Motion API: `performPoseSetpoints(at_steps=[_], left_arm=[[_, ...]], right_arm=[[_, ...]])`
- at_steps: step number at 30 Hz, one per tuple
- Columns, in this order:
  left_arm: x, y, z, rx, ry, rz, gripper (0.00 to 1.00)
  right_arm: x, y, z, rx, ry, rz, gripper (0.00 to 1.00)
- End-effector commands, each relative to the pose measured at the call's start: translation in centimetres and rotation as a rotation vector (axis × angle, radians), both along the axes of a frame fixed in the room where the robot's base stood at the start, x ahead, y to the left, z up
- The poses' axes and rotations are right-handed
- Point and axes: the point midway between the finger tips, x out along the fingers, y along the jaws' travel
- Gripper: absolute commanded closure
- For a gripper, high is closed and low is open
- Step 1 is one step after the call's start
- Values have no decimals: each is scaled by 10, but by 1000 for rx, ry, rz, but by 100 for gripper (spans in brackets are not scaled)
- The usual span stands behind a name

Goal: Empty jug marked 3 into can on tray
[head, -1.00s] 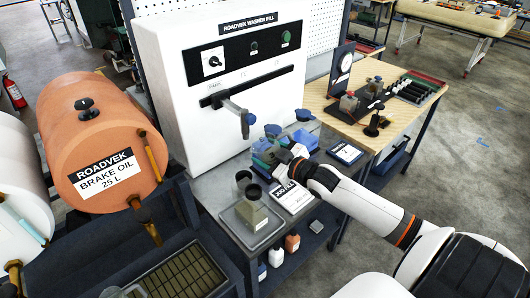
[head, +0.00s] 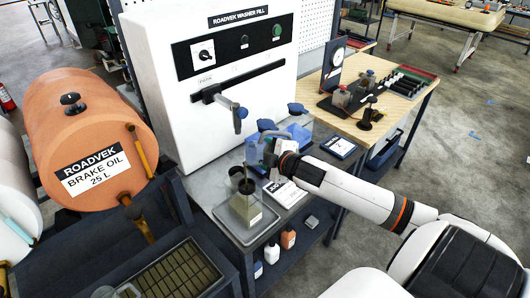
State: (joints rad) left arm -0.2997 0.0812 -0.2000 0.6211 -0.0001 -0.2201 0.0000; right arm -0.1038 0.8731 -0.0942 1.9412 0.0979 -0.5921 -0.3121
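A squat olive-grey can (head: 245,211) with a dark opening stands on a grey tray (head: 260,228) at the front of the bench. Several translucent jugs with blue parts stand behind it, one clear at the right (head: 299,134) and another (head: 254,152) partly hidden by my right gripper. No number 3 is legible on any jug. My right gripper (head: 269,149) is at the partly hidden jug, behind and right of the can. Its fingers are small and blend with the jug, so its grip and opening are unclear. My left gripper is out of view.
A dark cup (head: 237,176) stands just behind the can. A jug-fill card (head: 285,191) lies right of the tray.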

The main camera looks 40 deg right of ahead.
Motion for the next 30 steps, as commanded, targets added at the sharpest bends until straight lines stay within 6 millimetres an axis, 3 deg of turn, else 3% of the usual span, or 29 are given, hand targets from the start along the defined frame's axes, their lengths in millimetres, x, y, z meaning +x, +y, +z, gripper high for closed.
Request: performPoseSetpoints(at_steps=[8, 30], left_arm=[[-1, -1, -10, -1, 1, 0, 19], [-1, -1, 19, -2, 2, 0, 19]], right_arm=[[1, 1, -7, -164, 36, 1, 65], [4, 11, -2, -503, 122, 0, 65]])
